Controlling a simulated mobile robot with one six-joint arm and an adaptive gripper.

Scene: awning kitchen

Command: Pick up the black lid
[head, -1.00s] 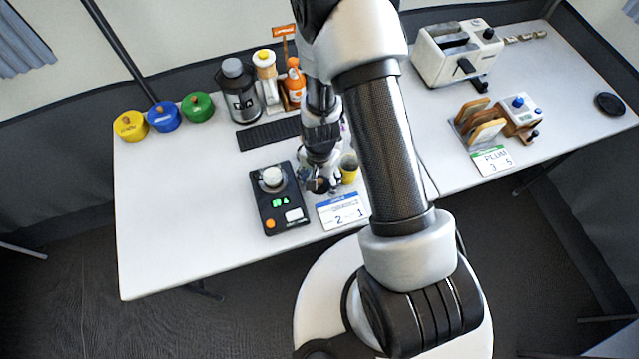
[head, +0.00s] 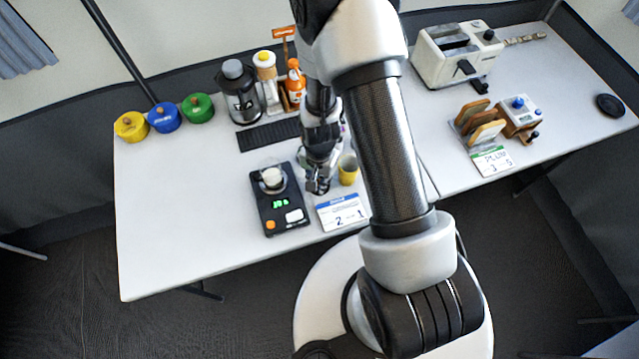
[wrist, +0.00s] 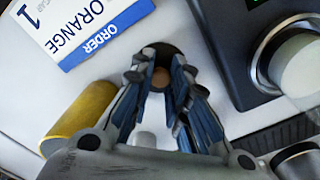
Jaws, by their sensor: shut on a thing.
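My gripper (head: 318,186) is over the table between the black scale and the yellow cup. In the wrist view its fingers (wrist: 160,82) are drawn together on a small brown knob (wrist: 160,77). The round, dark black lid (wrist: 163,50) shows just past the fingertips, and the fingers hide much of it. In the head view the gripper covers the lid. I cannot tell whether the lid rests on the table or is slightly raised.
The black scale (head: 281,215) bears a pale container (head: 271,177) to the left. An order card (head: 342,212) and a yellow cup (head: 348,170) are close to the right. A dark mat (head: 268,136) and bottles stand behind.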

